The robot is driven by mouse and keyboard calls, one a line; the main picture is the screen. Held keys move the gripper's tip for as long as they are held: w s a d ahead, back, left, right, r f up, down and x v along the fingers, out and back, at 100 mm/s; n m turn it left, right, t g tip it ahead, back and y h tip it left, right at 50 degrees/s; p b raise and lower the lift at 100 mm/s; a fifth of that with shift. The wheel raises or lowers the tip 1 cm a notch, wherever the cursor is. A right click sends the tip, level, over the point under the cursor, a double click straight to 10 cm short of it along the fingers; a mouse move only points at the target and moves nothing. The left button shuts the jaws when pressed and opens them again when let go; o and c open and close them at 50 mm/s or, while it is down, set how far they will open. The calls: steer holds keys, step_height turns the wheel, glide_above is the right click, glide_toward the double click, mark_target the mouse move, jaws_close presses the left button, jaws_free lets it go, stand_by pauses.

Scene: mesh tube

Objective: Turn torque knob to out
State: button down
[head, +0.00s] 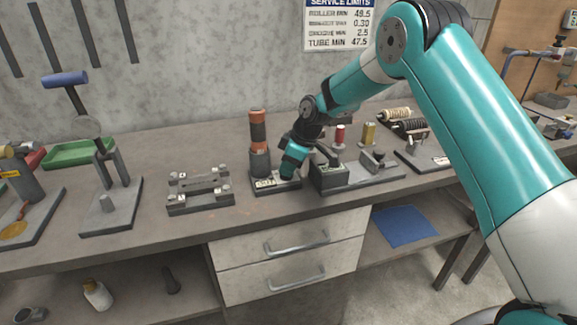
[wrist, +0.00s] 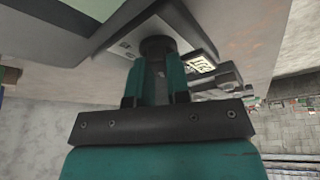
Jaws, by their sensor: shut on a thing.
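The torque knob (wrist: 158,46) shows in the wrist view as a dark round piece on a grey base with pale label plates. My gripper (wrist: 158,80) is shut on it, with one teal finger on each side. The lettering on the plates is too small and tilted to read surely, so I cannot tell the knob's setting. In the head view my gripper (head: 292,168) reaches down at the right side of a base (head: 265,185) that carries an upright orange and black cylinder (head: 258,132). The knob is hidden behind my fingers there.
Close to the right of my gripper stands a fixture (head: 333,178) with red and brass upright pieces. A clamp-like block (head: 200,190) sits to the left. A green tray (head: 80,153) lies farther left. The bench front between the clamp-like block and the left stand is clear.

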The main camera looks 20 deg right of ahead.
steer(key=c, duration=1.1)
jaws_free()
steer(key=shift+s+f, duration=0.1)
steer(key=shift+f, duration=0.15)
steer(key=shift+r, duration=0.1)
steer(key=shift+r, duration=0.1)
steer(key=shift+d+r, duration=0.1)
steer(key=shift+r, duration=0.2)
steer(key=b+v, duration=0.1)
steer(key=v, duration=1.5)
steer(key=shift+d+r, duration=0.1)
steer(key=shift+r, duration=0.2)
